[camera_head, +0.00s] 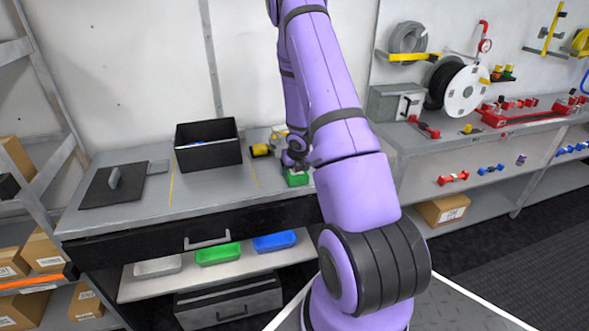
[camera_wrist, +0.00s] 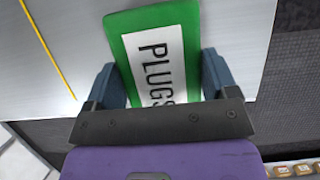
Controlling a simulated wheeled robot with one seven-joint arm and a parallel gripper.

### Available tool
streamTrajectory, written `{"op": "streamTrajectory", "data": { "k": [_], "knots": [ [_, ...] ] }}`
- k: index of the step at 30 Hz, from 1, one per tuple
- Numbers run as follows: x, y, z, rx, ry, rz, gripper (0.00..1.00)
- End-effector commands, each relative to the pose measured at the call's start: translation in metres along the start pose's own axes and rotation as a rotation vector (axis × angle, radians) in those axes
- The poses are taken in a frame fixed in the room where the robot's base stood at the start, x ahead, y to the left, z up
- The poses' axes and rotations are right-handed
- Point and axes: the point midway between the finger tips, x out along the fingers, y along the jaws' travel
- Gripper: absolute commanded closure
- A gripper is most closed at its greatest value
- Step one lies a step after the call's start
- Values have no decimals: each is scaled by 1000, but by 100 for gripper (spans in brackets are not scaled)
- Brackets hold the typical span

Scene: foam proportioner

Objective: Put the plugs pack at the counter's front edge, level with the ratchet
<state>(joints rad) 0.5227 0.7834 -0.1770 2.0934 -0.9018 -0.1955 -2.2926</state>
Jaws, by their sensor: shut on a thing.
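The plugs pack (camera_wrist: 162,30) is a green box with a white label reading "PLUGS". In the wrist view it lies between the two fingers of my gripper (camera_wrist: 160,88), which is shut on it. The counter (camera_head: 215,188) is grey. I cannot tell whether the pack touches the counter. No ratchet can be made out for sure; my arm hides part of the counter.
A black open bin (camera_head: 208,153) stands at the back of the counter. A black mat (camera_head: 113,187) with a grey object lies at the left. A yellow item (camera_head: 260,150) sits behind my gripper. Yellow lines mark the counter. Bare counter lies left of the pack.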

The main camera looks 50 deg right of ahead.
Motion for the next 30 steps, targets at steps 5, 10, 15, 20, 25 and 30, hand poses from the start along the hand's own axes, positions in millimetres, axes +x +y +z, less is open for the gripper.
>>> {"op": "streamTrajectory", "data": {
  "k": [5,10,15,20,25,30],
  "knots": [
    [2,0,0,0,-1,-1,49],
    [2,0,-1,0,-1,-1,49],
    [3,0,-1,0,-1,-1,0],
    [2,0,-1,0,-1,0,0],
    [-6,0,0,1,-3,0,0],
    [-29,-1,0,0,-3,0,0]
  ]
}}
